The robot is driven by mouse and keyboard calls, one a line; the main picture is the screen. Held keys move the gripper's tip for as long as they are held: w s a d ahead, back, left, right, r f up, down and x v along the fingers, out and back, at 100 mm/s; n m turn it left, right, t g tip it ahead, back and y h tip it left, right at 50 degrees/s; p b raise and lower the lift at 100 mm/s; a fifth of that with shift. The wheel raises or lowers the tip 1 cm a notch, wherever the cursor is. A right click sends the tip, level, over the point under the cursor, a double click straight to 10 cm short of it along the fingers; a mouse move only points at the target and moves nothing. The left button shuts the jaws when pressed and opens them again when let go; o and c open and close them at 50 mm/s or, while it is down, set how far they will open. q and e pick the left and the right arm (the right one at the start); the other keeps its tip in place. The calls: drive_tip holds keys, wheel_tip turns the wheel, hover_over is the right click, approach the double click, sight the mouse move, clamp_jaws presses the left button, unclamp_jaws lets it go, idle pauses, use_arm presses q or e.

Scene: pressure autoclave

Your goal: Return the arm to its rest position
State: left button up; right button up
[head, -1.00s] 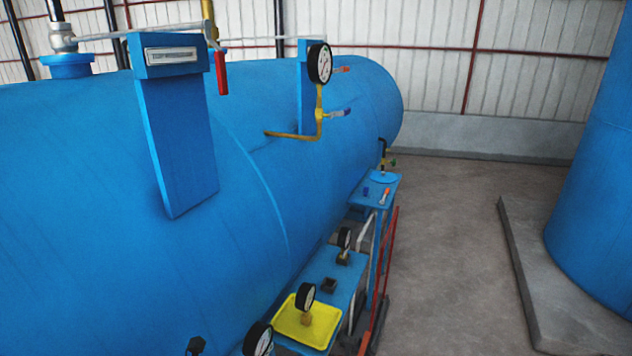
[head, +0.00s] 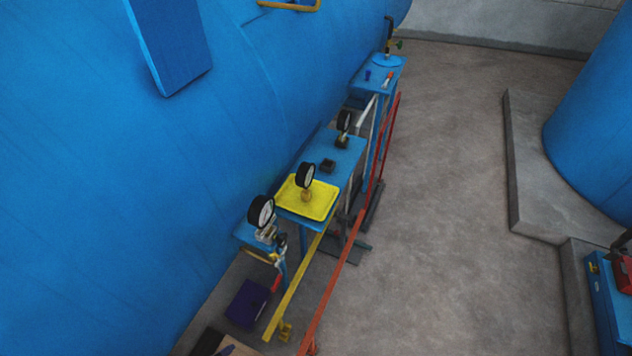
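Neither my left nor my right gripper shows in the head view, and no part of my arms can be made out for sure. A gauge (head: 305,176) stands upright on a yellow tray (head: 325,206), which lies on a blue bench (head: 343,158) beside the large blue autoclave vessel (head: 90,190). Another gauge (head: 261,212) is mounted on a fitting nearer to me. A third gauge (head: 345,121) stands in a dark block farther back on the bench.
A red rail (head: 335,285) and a yellow rail (head: 291,293) run along the bench. A farther blue stand (head: 387,77) holds small parts. A purple box (head: 247,304) sits low in front. The concrete floor (head: 455,190) is open to the right, up to a plinth (head: 530,185).

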use_arm(q)
drive_tip(key=s+a+r+n+g+y, duration=0.1)
drive_tip(key=s+a+n+g, duration=0.3)
drive_tip(key=n, duration=0.6)
wheel_tip(320, 180, up, 14)
drive_tip(key=t+p, duration=0.1)
drive_tip(key=p, duration=1.2)
drive_tip(key=shift+w+a, duration=0.15)
